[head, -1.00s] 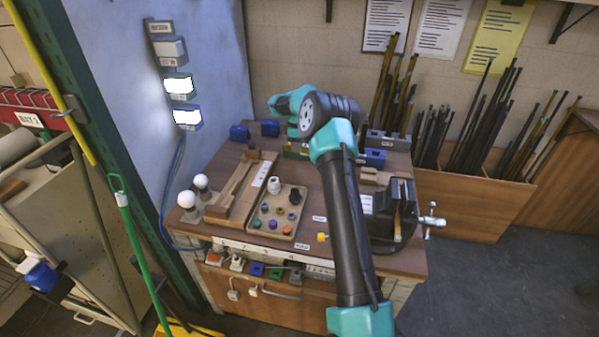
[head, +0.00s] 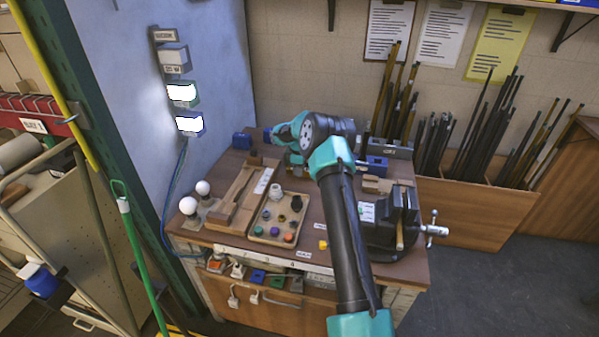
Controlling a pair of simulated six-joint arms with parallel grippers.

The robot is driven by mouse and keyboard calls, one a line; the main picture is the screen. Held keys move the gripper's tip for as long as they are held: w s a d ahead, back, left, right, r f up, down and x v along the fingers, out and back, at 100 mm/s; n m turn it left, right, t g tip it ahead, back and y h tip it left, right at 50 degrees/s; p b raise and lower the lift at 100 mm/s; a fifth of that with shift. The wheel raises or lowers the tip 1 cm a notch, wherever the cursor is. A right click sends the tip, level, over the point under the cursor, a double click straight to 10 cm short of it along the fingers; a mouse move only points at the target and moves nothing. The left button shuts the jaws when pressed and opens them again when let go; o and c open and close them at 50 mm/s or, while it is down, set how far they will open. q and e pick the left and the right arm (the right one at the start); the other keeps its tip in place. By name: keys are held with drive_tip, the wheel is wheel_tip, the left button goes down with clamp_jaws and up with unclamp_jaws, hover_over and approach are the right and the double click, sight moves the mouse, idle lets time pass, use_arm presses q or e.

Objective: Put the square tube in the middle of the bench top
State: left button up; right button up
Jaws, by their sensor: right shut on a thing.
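My right gripper (head: 282,134) is teal and sits over the back of the bench top (head: 325,203), with its black wrist pointing to the left. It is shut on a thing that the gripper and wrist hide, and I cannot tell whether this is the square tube. I cannot make out the square tube for sure anywhere else. A brass-coloured bar (head: 400,236) stands in the jaws of the black vise (head: 392,215) at the bench's right; its shape is too small to tell. My left gripper is not in view.
A tray (head: 275,237) of coloured small parts and a long wooden jig (head: 237,203) fill the left middle. Two white bulbs (head: 188,206) stand at the left edge. Blue blocks (head: 242,141) line the back. A narrow strip right of the tray is clear, partly under my arm.

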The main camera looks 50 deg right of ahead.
drive_tip(key=shift+f, duration=0.5)
drive_tip(key=shift+f, duration=0.15)
drive_tip(key=o, duration=0.9)
drive_tip(key=shift+o, duration=0.2)
wheel_tip(320, 180, up, 12)
drive_tip(key=shift+r, duration=0.2)
